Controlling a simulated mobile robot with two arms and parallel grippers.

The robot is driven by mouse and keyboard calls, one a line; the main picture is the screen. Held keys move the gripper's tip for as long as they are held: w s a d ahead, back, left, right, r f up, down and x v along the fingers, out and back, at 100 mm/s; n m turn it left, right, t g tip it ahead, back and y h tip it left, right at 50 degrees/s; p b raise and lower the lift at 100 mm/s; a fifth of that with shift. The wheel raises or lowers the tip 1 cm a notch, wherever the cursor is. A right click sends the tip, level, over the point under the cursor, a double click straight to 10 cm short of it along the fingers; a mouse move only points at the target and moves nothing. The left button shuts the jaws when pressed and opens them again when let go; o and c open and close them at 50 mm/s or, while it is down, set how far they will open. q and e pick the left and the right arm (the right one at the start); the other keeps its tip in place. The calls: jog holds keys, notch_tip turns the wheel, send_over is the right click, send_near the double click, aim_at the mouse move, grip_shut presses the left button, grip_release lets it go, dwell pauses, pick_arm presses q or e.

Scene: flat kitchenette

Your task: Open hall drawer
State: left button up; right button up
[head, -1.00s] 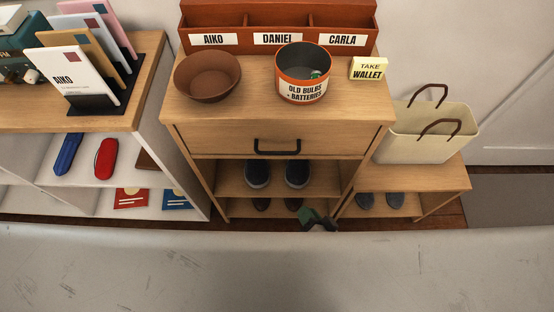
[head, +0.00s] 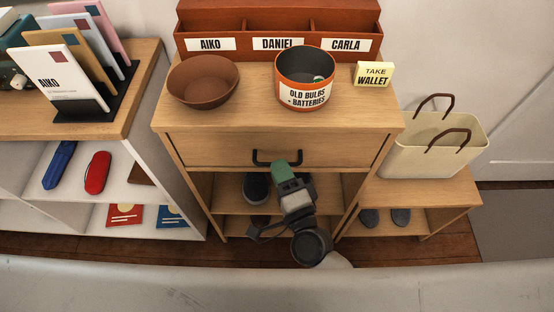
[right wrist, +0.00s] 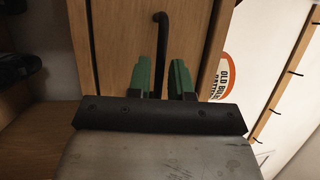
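The hall drawer (head: 215,149) is a wooden front under the cabinet top, and it looks shut. Its dark bar handle (head: 258,161) sits mid-front. My right gripper (head: 283,168) is at the right part of this handle, its green fingertips over it in the head view. In the right wrist view the two green fingers (right wrist: 162,80) are apart, and the handle (right wrist: 161,40) shows in line with the gap between them. I cannot tell whether the fingers touch it. The drawer front (right wrist: 112,45) fills much of that view. My left gripper is not in view.
On the cabinet top stand a brown bowl (head: 203,82), a bulbs-and-batteries tin (head: 305,80), a yellow wallet sign (head: 373,75) and a letter organizer (head: 330,20). Shoes (head: 256,187) sit on the shelf below. A cream bag (head: 435,148) stands on the right bench.

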jog(key=shift+x, duration=1.1)
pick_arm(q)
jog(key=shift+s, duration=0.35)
pick_arm(e)
grip_shut()
jog(key=shift+f, duration=0.1)
